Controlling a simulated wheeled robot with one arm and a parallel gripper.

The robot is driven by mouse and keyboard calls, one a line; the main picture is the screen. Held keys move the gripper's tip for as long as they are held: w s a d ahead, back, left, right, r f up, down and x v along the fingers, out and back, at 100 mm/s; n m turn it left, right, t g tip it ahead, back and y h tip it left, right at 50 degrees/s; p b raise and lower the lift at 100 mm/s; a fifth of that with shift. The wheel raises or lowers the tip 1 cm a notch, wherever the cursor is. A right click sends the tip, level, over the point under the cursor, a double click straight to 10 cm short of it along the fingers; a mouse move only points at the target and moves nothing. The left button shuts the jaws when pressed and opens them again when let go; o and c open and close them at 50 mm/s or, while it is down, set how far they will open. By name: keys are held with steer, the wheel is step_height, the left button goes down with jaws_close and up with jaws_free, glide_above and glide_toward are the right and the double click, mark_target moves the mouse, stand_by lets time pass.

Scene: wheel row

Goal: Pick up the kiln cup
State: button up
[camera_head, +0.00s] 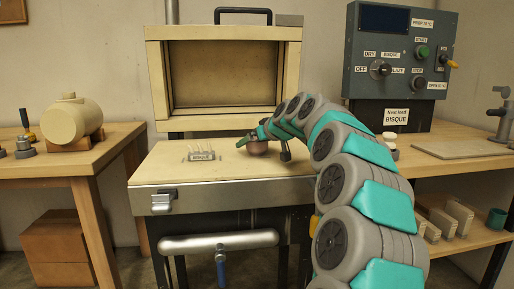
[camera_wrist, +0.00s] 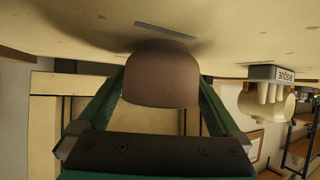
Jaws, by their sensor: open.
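The kiln cup, a small brown rounded cup (camera_head: 257,148), stands on the pale kiln floor slab, right of its middle. In the wrist view, which is upside down, the cup (camera_wrist: 160,80) fills the space between the two green fingers. My gripper (camera_head: 262,138) is at the cup, coming from above and the right. In the wrist view my gripper (camera_wrist: 161,90) is open, with one finger on each side of the cup. Whether the fingers touch it I cannot tell. The cup's lower part is partly hidden by my arm in the head view.
A labelled block with several pale cones (camera_head: 201,154) stands left of the cup. The raised kiln lid (camera_head: 224,75) stands behind. A grey control box (camera_head: 401,55) is at the right, above a wooden bench (camera_head: 450,165). The slab's front left is clear.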

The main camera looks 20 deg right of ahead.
steer(key=shift+w+f, duration=0.15)
steer(key=shift+w, duration=0.2)
steer(key=shift+a, duration=0.1)
steer(key=shift+c, duration=0.2)
steer(key=c, duration=1.1)
